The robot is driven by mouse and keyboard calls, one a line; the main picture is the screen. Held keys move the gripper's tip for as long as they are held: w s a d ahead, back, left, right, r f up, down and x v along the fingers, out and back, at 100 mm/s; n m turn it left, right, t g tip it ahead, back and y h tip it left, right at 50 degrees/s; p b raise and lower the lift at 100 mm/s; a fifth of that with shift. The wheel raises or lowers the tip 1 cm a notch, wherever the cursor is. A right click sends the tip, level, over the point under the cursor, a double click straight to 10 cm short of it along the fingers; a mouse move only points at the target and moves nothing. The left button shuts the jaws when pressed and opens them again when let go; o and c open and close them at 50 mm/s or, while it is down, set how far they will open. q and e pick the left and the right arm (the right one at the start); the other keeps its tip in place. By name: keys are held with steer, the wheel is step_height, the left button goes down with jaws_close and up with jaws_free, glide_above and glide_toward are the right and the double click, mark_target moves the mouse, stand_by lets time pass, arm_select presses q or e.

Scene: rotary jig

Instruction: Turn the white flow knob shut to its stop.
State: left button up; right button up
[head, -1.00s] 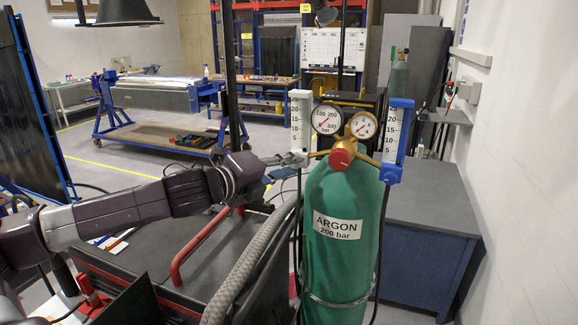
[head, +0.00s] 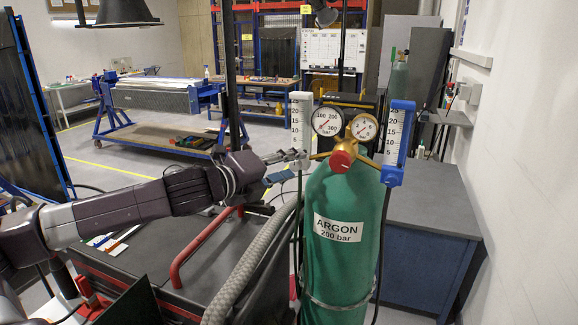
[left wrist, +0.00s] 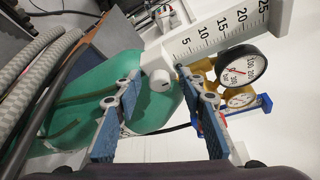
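The white flow knob (left wrist: 158,81) shows in the left wrist view, at the lower end of the white flowmeter (left wrist: 215,32) with its printed scale. My left gripper (left wrist: 157,74) is open, with one blue-grey finger on each side of the knob. Gaps show between the knob and both fingers. In the head view the left gripper (head: 289,164) is at the base of the white flowmeter (head: 301,118), left of the red knob (head: 341,158), and it hides the white knob. The green argon cylinder (head: 339,262) stands upright below. My right gripper is not in view.
Two round gauges (head: 327,120) and a blue-framed flowmeter (head: 394,139) sit close to the right of the white flowmeter. A grey hose (head: 250,262) and a red handle (head: 201,247) lie below my left arm. A blue cabinet (head: 428,262) stands right of the cylinder.

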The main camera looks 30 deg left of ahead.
arm_select(q)
steer(key=v, duration=1.2)
steer(key=shift+f, duration=0.15)
stand_by(0.7)
